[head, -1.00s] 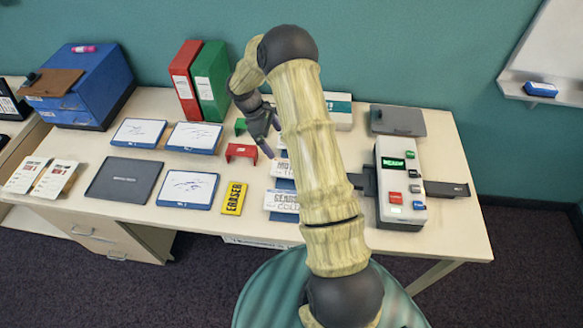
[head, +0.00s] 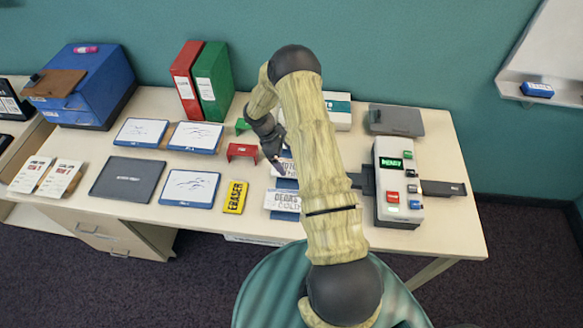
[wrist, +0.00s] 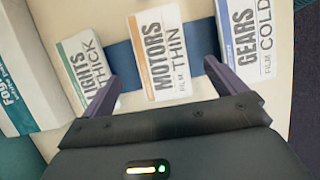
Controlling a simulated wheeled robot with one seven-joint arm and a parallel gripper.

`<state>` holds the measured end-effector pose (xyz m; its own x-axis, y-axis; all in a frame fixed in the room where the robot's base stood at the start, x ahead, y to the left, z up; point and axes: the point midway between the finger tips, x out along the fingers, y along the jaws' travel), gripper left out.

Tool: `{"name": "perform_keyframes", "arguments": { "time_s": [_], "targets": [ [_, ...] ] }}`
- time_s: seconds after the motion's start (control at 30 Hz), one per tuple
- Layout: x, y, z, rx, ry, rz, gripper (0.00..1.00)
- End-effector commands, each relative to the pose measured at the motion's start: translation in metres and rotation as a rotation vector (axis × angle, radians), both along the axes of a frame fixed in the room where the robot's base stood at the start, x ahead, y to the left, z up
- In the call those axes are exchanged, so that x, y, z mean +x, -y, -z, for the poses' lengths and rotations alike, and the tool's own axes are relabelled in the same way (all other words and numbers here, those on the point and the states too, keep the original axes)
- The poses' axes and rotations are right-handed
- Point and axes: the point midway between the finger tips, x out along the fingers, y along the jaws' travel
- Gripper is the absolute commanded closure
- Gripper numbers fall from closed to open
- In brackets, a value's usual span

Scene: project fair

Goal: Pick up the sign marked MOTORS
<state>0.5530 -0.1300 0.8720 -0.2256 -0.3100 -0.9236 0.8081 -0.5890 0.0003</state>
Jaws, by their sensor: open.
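In the wrist view the MOTORS sign (wrist: 158,48), a white card with an orange band reading MOTORS, THIN, FILM, lies between the spread fingers of my gripper (wrist: 163,72). The fingers stand apart with no visible contact on the sign. In the head view my gripper (head: 276,160) is above the row of signs at the table's middle. The sign there (head: 284,170) is partly hidden by my arm.
The GEARS sign (wrist: 248,42) and the LIGHTS sign (wrist: 88,62) flank it on a blue strip (wrist: 122,58). A red stand (head: 242,151), a yellow ERASER sign (head: 235,197) and a button machine (head: 398,185) stand nearby.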

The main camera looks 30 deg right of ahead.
Motion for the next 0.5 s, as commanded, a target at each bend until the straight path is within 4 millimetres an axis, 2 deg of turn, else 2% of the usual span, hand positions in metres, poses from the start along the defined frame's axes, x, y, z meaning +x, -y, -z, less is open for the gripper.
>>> {"name": "perform_keyframes", "arguments": {
  "time_s": [0.3, 0.5],
  "targets": [
    [-0.010, 0.011, 0.034, 0.002, -0.001, 0.001, 0.04],
    [-0.011, 0.012, 0.039, 0.000, 0.001, 0.000, 0.04]
  ]
}}
